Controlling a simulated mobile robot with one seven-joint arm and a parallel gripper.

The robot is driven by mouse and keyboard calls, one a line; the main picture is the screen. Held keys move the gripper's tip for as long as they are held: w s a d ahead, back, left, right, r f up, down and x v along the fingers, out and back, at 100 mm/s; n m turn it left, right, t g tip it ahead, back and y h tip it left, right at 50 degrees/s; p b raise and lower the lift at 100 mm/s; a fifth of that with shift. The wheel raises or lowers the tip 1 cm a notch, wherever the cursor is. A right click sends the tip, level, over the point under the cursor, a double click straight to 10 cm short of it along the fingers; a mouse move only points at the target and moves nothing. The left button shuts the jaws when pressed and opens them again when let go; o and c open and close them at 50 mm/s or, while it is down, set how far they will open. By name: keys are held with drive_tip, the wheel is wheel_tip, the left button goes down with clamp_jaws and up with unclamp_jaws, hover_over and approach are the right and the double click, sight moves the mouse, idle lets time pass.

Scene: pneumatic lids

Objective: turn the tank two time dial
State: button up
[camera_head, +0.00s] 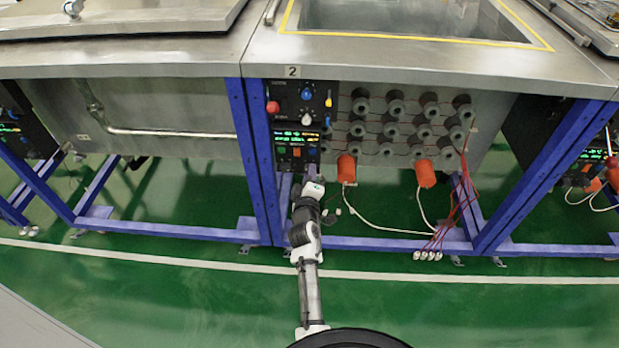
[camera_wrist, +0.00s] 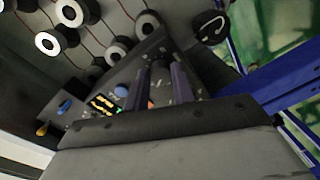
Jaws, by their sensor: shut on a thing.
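Tank two's control panel (camera_head: 300,120) hangs below the front edge, under the "2" label (camera_head: 292,71). It has a blue dial (camera_head: 306,93), a red button (camera_head: 272,107), a yellow lever (camera_head: 328,102) and green displays (camera_head: 297,137). My gripper (camera_head: 297,180) is at the panel's lower end. In the wrist view my gripper (camera_wrist: 168,84) is shut on a dark knob (camera_wrist: 160,69), its fingers on either side. I take this knob to be the time dial; its markings cannot be read. A blue button (camera_wrist: 121,90) shows beside the fingers. In the head view my arm hides the knob.
Blue frame legs (camera_head: 254,165) stand left of the panel. Rows of dark round fittings (camera_head: 396,108) and orange cylinders (camera_head: 425,174) with hanging cables lie to the right. Another black panel (camera_head: 590,155) is at the far right. Green floor in front is mostly clear.

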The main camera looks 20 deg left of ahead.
drive_tip(key=shift+r+m, duration=0.1)
drive_tip(key=shift+m, duration=0.4)
drive_tip(key=o, duration=1)
